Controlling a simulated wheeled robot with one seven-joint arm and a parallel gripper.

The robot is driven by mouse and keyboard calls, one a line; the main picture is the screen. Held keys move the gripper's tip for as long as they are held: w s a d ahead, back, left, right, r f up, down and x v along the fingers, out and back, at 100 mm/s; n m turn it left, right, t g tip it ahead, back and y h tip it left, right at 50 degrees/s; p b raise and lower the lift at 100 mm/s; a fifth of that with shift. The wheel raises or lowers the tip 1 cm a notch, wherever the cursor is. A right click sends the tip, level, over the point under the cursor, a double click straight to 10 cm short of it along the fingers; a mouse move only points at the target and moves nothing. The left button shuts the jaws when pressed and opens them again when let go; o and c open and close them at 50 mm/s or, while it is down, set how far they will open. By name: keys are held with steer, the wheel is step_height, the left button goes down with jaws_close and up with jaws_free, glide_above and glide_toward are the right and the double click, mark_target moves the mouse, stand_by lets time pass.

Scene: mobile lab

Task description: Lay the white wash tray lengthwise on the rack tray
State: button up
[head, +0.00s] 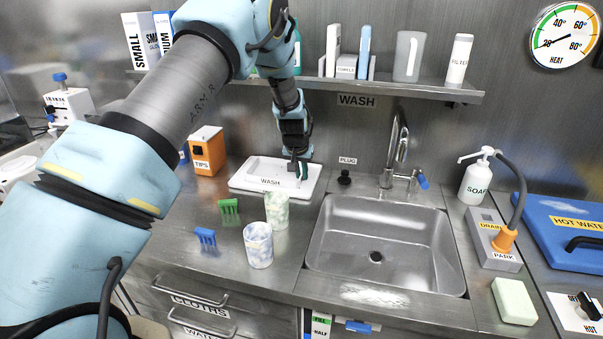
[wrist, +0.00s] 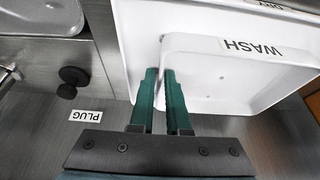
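The white wash tray (head: 262,172), labelled WASH, is at the back of the counter left of the sink. It also shows in the wrist view (wrist: 215,75). It is over a larger white tray (head: 240,184), whose wide rim also shows in the wrist view (wrist: 130,30); I take this as the rack tray. Whether the wash tray rests fully on it I cannot tell. My gripper (head: 299,170) is at the wash tray's right end in the head view. Its green fingers (wrist: 161,72) close on the end wall, one on each side.
The sink (head: 380,240) with its tap (head: 400,150) lies to the right, and a black plug (head: 344,178) stands behind. An orange TIPS box (head: 207,150) is left. Two speckled cups (head: 258,245) and green and blue racks (head: 229,211) stand in front. A shelf (head: 420,90) hangs above.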

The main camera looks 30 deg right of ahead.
steer(key=shift+o, duration=1.3)
steer(key=shift+r, duration=0.1)
steer(key=b+v, duration=0.3)
steer(key=v, duration=0.9)
steer(key=w+a+r+n+y, duration=0.1)
steer(key=a+r+n, duration=0.1)
steer(key=a, duration=1.2)
steer(key=s+a+n, duration=0.1)
steer(key=s+a, duration=0.4)
steer(key=a, duration=0.4)
steer(key=s+a+n+g+y, duration=0.1)
steer(key=s+a, duration=0.4)
steer(key=a, duration=0.5)
steer(key=s+a+n+y, duration=0.1)
steer(key=s+a+n, duration=0.2)
steer(key=s+a, duration=0.3)
steer(key=a, duration=0.3)
steer(key=shift+a+g, duration=0.3)
steer(key=shift+g, duration=0.1)
steer(key=shift+s+f, duration=0.1)
